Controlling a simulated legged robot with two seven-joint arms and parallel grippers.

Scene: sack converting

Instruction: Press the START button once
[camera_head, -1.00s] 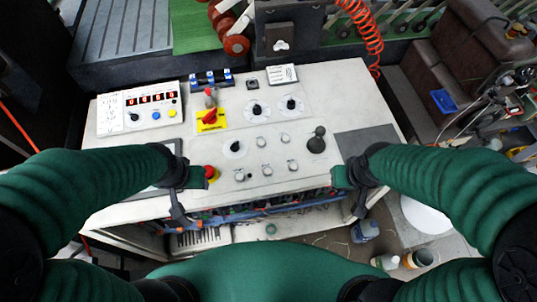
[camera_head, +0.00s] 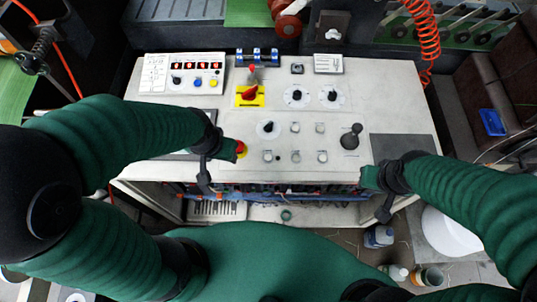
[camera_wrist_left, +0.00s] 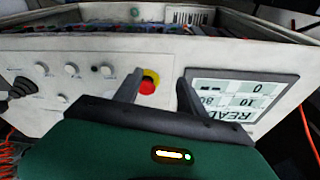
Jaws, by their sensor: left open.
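In the left wrist view my left gripper (camera_wrist_left: 158,90) is open and empty, with the red button (camera_wrist_left: 147,87) beyond the gap. My right gripper (camera_head: 383,208) is at the panel's front right; its fingers are unclear.
A black ball-topped lever (camera_head: 351,137), dark dials (camera_head: 297,95) and a red switch on a yellow plate (camera_head: 250,94) stand up from the panel. A display (camera_wrist_left: 240,98) shows in the left wrist view. Bottles (camera_head: 379,236) stand on the floor at right.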

